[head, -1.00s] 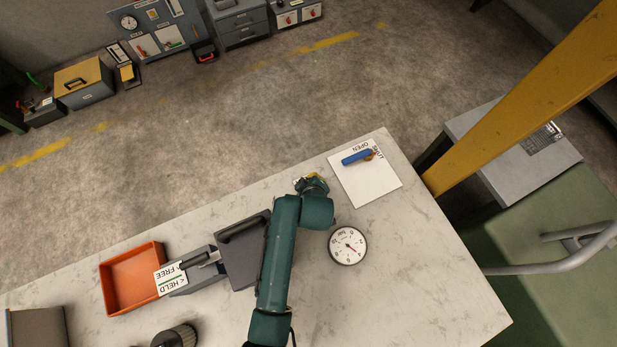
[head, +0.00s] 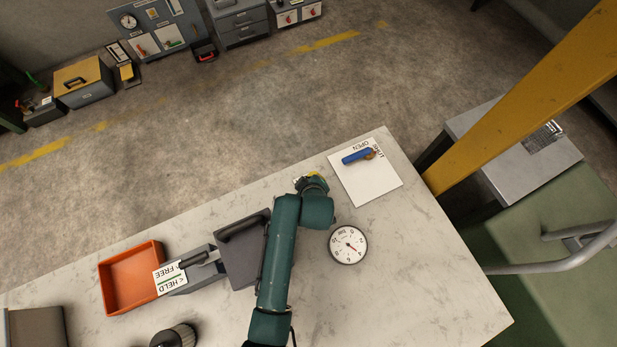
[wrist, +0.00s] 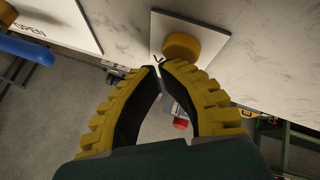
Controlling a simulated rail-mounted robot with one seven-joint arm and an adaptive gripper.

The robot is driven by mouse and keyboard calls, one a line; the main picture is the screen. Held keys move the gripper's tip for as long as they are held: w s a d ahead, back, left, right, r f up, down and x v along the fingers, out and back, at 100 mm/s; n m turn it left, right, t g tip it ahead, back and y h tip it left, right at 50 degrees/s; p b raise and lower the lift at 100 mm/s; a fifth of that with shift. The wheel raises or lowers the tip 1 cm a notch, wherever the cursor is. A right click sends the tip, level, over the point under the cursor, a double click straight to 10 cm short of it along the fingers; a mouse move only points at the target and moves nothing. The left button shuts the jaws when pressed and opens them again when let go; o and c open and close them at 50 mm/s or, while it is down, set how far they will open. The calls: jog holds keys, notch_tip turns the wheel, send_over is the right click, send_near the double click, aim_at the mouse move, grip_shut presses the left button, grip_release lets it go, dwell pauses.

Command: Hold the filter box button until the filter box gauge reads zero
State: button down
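In the wrist view, a round amber button (wrist: 182,46) sits on a grey plate (wrist: 212,38). My gripper (wrist: 158,67) has yellow ribbed fingers with their tips together just below the button. The right fingertip overlaps the button's lower edge; I cannot tell whether it presses it. In the head view my gripper (head: 312,178) is small and partly hidden by my arm, and the button is hidden. The dark grey filter box (head: 245,252) stands left of my arm.
A blue lever (head: 358,156) on a white plate marked OPEN (head: 370,188) lies at the far right of the table. A HELD/FREE latch (head: 192,272), an orange tray (head: 132,278) and a dark ribbed cylinder (head: 174,337) are to the left. A yellow post (head: 520,105) rises at the right.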

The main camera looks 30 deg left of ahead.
jog(key=shift+s+d+f, duration=0.1)
jog(key=shift+s+f, duration=0.15)
jog(key=shift+f, duration=0.35)
jog(key=shift+s+d+f, duration=0.1)
jog(key=shift+s+f, duration=0.15)
jog(key=shift+f, duration=0.3)
jog(key=shift+s+f+b, duration=0.1)
jog(key=shift+f+b, duration=0.2)
jog(key=shift+b, duration=0.15)
jog(key=shift+r, duration=0.15)
dwell(2.0)
jog(key=shift+w+r+p, duration=0.2)
jog(key=shift+r+p, duration=0.2)
jog(key=shift+p, duration=0.25)
jog(key=shift+s, duration=0.1)
jog(key=shift+s+r+p, duration=0.2)
jog(key=shift+r+p, duration=0.35)
jog(key=shift+p, duration=0.2)
notch_tip(320, 180, up, 5)
jog(key=p, duration=0.4)
jog(key=shift+f, duration=0.1)
jog(key=shift+w, duration=0.1)
